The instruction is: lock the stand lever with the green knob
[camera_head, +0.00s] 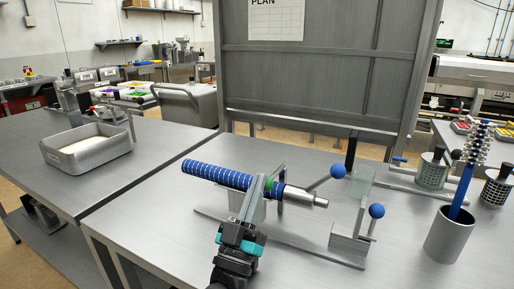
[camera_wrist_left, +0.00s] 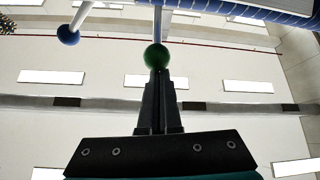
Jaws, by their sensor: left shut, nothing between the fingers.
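The green knob (camera_head: 269,184) shows in the head view at the fingertips of my left gripper (camera_head: 262,180), in front of the blue striped cylinder (camera_head: 215,174). In the left wrist view the green knob (camera_wrist_left: 156,56) sits at the end of a pale lever (camera_wrist_left: 158,22). There the left gripper's fingers (camera_wrist_left: 159,75) are closed together, empty, with their tips at the knob's near side; I cannot tell if they touch it. The stand (camera_head: 250,208) under the cylinder is partly hidden by the gripper. My right gripper is not in view.
A blue knob (camera_head: 338,171) on a rod and another blue knob (camera_head: 376,211) on a bracket stand to the right. A grey cup (camera_head: 450,236) holds a blue brush at far right. A metal tray (camera_head: 88,151) is on the left table. The front table area is clear.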

